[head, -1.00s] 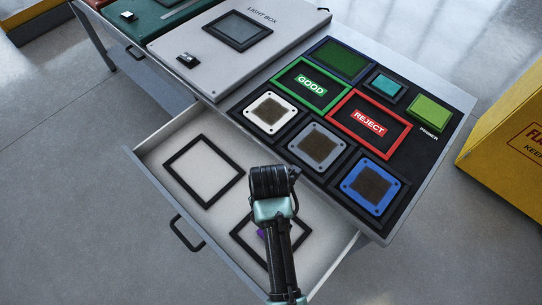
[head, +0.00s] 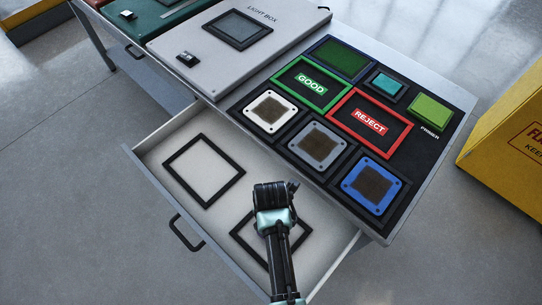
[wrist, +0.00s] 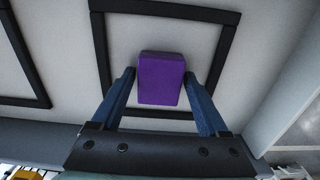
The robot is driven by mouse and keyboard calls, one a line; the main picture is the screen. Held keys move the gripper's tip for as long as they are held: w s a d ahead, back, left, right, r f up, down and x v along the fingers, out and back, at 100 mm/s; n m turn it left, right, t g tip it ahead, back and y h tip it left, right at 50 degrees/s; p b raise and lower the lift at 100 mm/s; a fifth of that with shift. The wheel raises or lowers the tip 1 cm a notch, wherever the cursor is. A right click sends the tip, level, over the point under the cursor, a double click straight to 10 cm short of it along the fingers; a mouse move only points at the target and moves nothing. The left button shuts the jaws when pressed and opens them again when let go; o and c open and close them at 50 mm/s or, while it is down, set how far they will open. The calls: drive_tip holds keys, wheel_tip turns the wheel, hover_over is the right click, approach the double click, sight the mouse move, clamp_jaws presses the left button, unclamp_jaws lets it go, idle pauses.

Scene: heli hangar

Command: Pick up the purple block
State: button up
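The purple block (wrist: 161,79) is in the wrist view, inside a black square frame (wrist: 222,49) on the pale drawer floor. My gripper (wrist: 160,75) is open, with its two blue fingers on the left and right sides of the block. The fingertips look very close to the block's sides; I cannot tell if they touch. In the head view, my gripper (head: 274,198) is over the open drawer, and my arm covers part of the black frame (head: 240,236). The block is hidden there.
The open drawer (head: 155,150) holds a second black frame (head: 203,170) at the left. Above it stand a light box (head: 205,65) and a black board with GOOD (head: 311,84) and REJECT (head: 369,121) trays and several coloured tiles. A yellow box (head: 510,130) is at the right.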

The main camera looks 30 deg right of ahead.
drive_tip(key=c, duration=1.1)
drive_tip(key=shift+o, duration=0.2)
wheel_tip(320, 180, up, 10)
drive_tip(key=shift+r+p, duration=0.1)
drive_tip(key=shift+p, duration=0.5)
